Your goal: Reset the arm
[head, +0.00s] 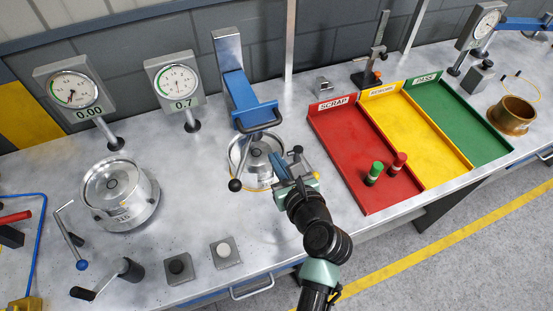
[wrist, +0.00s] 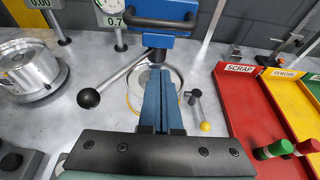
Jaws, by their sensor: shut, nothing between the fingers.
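My gripper (head: 277,162) is shut and empty. It reaches over the front right of a round silver fixture (head: 240,155) under a blue press (head: 240,95). In the wrist view the two blue fingers (wrist: 160,72) lie side by side and cover part of this fixture (wrist: 134,98). A lever with a black ball knob (wrist: 88,98) is left of the fingers, and a small lever with a yellow knob (wrist: 205,127) is right of them. Both stand apart from the fingers in the picture. Whether the fingertips touch the fixture cannot be told.
Red scrap (head: 350,165), yellow (head: 425,130) and green pass trays (head: 470,125) lie to the right. Green-capped (head: 374,173) and red-capped pieces (head: 397,163) stand in the red tray. A silver round unit (head: 120,195) and dial gauges (head: 75,90) stand left.

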